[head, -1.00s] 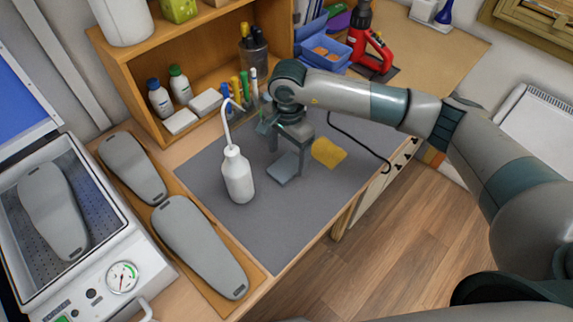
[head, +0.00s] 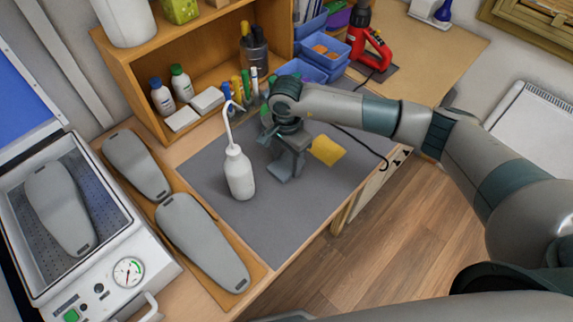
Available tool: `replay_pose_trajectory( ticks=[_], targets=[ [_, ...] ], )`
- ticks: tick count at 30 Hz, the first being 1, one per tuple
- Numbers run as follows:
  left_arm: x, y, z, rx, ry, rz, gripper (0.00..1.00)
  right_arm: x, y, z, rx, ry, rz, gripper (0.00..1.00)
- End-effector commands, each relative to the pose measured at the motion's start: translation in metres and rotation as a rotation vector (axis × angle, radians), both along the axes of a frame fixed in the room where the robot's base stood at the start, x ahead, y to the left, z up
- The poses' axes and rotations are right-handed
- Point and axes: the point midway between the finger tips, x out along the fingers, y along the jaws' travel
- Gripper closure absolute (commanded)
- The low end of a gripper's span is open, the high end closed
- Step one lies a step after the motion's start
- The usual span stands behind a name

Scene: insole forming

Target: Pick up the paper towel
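A white, roll-shaped cylinder (head: 125,20) stands on top of the wooden shelf at the upper left and looks like the paper towel; its top is cut off by the frame. My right gripper (head: 287,170) points down over the grey mat (head: 245,235), to the right of a white squeeze bottle. It is well apart from the white cylinder. A yellow folded cloth (head: 328,150) lies on the mat just right of the gripper. Whether the fingers are open or shut is unclear from this angle. My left gripper is out of view.
The white squeeze bottle (head: 239,174) stands upright beside my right gripper. Grey insole forms (head: 203,243) lie on a board at the left, near a machine with a gauge (head: 128,271). Pens, small bottles and blue bins (head: 327,52) stand behind. The front of the mat is clear.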

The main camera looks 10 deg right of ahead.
Motion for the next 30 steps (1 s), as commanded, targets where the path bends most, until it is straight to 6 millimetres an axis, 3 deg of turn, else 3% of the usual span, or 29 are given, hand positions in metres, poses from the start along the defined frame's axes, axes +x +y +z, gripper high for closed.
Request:
replay_pose_trajectory(
  ticks=[17,26,30],
  targets=[
    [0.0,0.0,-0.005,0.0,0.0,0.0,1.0,0.001,0.0,0.005,0.002,-0.003,0.0,0.69],
    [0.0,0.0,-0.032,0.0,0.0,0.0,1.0,0.001,0.0,0.036,0.002,-0.006,0.003,0.69],
    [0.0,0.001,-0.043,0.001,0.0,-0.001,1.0,-0.016,-0.018,0.05,0.0,-0.004,0.001,0.69]
  ],
)
